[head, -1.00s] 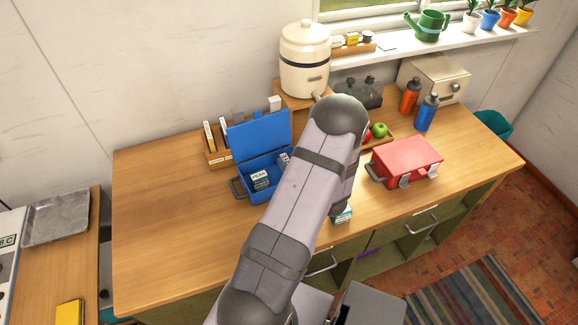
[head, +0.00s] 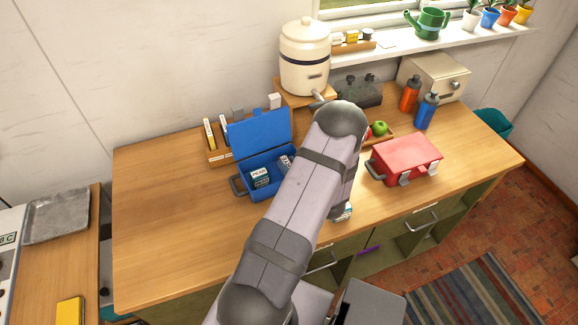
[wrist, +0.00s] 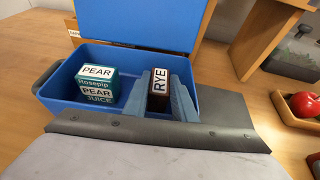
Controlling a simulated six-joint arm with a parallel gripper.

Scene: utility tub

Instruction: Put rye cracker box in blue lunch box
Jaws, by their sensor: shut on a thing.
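The blue lunch box (head: 258,190) stands open on the counter, its lid (head: 258,133) raised at the back. It also shows in the wrist view (wrist: 58,103). A teal pear juice box (wrist: 97,83) sits in its left part and shows in the head view (head: 260,177). My gripper (wrist: 160,88) is shut on the dark rye cracker box (wrist: 159,82), whose RYE label faces the wrist camera. The held box is at the lunch box's right part, beside the pear juice and apart from it. I cannot tell whether it touches the floor. My arm hides the lunch box's right end in the head view.
A red lunch box (head: 407,157) stands closed to the right. A crate with a green apple (head: 380,128) and red fruit is behind my arm. A cream dispenser (head: 304,60) and a holder with upright cartons (head: 216,157) stand at the back. The counter's left side is clear.

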